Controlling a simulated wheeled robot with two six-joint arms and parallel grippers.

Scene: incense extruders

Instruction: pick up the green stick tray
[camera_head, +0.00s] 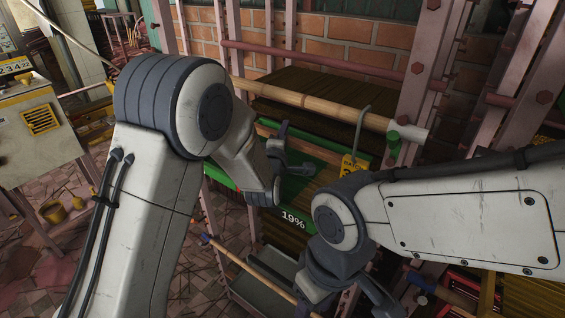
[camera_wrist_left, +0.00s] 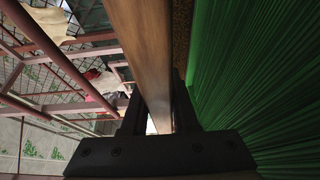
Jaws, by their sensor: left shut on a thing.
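The green stick tray (camera_head: 229,179) lies in the pink rack, partly hidden by my arms. Its front face carries a white "19%" mark. In the left wrist view, packed green sticks (camera_wrist_left: 262,85) fill the right side, beside a brown wooden edge (camera_wrist_left: 143,50). My left gripper (camera_head: 290,168) is over the tray in the head view. In the left wrist view its fingers (camera_wrist_left: 160,118) are shut around the wooden edge, next to the green sticks. My right gripper (camera_head: 348,293) is low in front of the rack; its opening is unclear.
A bamboo pole (camera_head: 310,103) crosses the rack above the tray. A yellow tag (camera_head: 348,166) hangs from a grey hook by the tray's right end. Pink posts (camera_head: 415,75) stand close on the right. Brown stick layers (camera_head: 290,235) lie below. A grey machine (camera_head: 45,125) stands left.

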